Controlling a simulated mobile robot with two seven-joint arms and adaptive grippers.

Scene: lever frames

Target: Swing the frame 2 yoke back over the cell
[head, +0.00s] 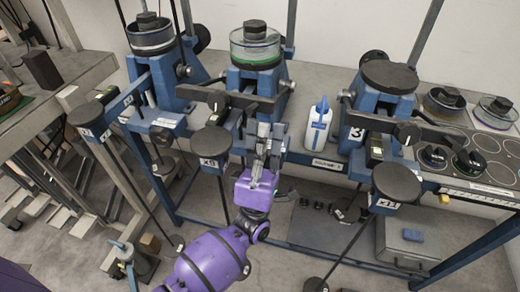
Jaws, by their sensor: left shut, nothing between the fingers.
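The frame 2 cell (255,48), a clear ring with a green band and a dark cap, sits on the middle blue stand (255,82). A thin dark upright (291,22) rises just right of it. I cannot tell for sure which bars form the frame 2 yoke or how it is turned. My left gripper (270,136), on the purple arm, is shut and empty. It is in front of and below the cell in the picture, near the dark lever beam (228,99). It hides part of the stand's front. My right gripper is not in view.
A white bottle with a blue top (318,128) stands right of my gripper. Frame 3 (388,78) is to the right, another frame's cell (150,38) to the left. Round dark discs (211,141) stick out in front. Several small pots (443,102) stand at far right.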

